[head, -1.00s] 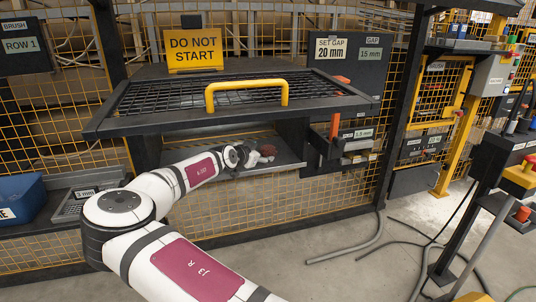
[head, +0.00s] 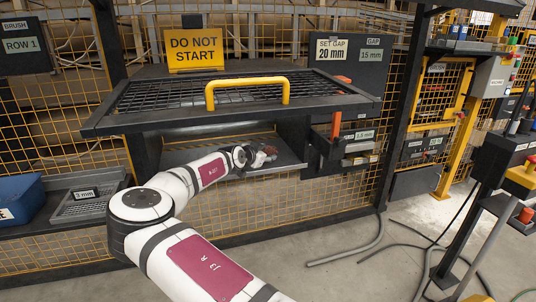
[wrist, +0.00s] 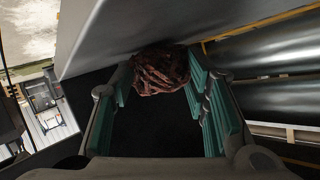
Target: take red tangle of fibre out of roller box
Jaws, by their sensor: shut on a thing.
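The red-brown tangle of fibre (wrist: 160,70) sits between the far ends of my gripper's green-lined fingers in the wrist view. My gripper (head: 259,157) is shut on it, at the front opening of the roller box (head: 150,122). In the head view the tangle (head: 271,150) shows only as a small dark reddish patch at the fingertips. Its underside and any fibres behind it are hidden. Grey rollers (wrist: 275,98) lie to the right of the fingers in the wrist view.
A mesh lid with a yellow handle (head: 247,88) lies above the opening. A grey tray ledge (head: 285,163) runs under my gripper. A block with an orange lever (head: 335,125) stands right of the opening. A grey slotted tray (head: 90,200) lies at left.

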